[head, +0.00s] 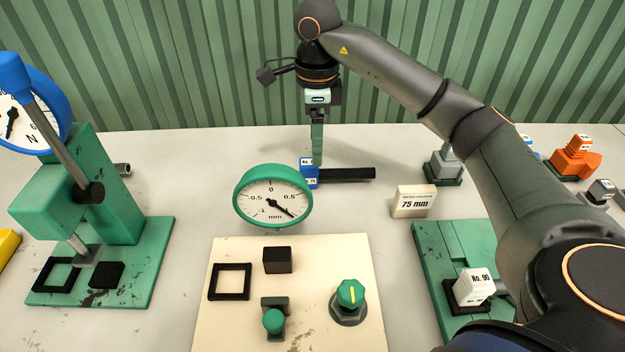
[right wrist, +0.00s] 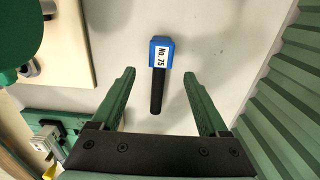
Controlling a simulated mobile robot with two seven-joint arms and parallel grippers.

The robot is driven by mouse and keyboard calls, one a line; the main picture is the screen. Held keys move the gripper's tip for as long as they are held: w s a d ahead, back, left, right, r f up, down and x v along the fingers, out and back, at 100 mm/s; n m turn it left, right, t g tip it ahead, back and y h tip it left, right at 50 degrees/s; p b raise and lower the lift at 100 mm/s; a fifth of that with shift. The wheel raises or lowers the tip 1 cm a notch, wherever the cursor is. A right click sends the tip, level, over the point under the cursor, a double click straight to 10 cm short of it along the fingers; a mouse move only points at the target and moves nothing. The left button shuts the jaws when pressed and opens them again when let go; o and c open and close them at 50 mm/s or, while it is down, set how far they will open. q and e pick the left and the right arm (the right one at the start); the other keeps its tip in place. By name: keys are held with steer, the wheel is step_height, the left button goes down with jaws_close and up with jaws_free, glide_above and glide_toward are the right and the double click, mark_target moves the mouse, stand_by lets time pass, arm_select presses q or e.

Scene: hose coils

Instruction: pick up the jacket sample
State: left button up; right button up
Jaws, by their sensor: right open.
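A black rod with a blue end block (head: 345,174), taken as the jacket sample, lies flat on the table behind the round gauge. Its white label reads No. 75 in the right wrist view (right wrist: 157,85). My right gripper (head: 317,160) points down just above it, near the blue end. In the right wrist view my right gripper (right wrist: 158,74) is open, with one green finger on each side of the rod and the blue block beyond the tips. No contact shows. My left gripper is not in view.
A green dial gauge (head: 273,196) stands in front of the rod, above a cream panel (head: 215,325) with a green knob (head: 350,294). A 75 mm block (head: 414,202) is to the right. A green press (head: 125,200) stands left. Corrugated green wall (head: 200,70) is behind.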

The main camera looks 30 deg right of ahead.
mark_target(338, 172)
steer(key=shift+w+a+f, duration=0.1)
steer(key=shift+f, duration=1.35)
steer(key=shift+w+a+f, duration=0.1)
steer(key=shift+f, duration=1.35)
steer(key=shift+c, duration=0.4)
jaws_close()
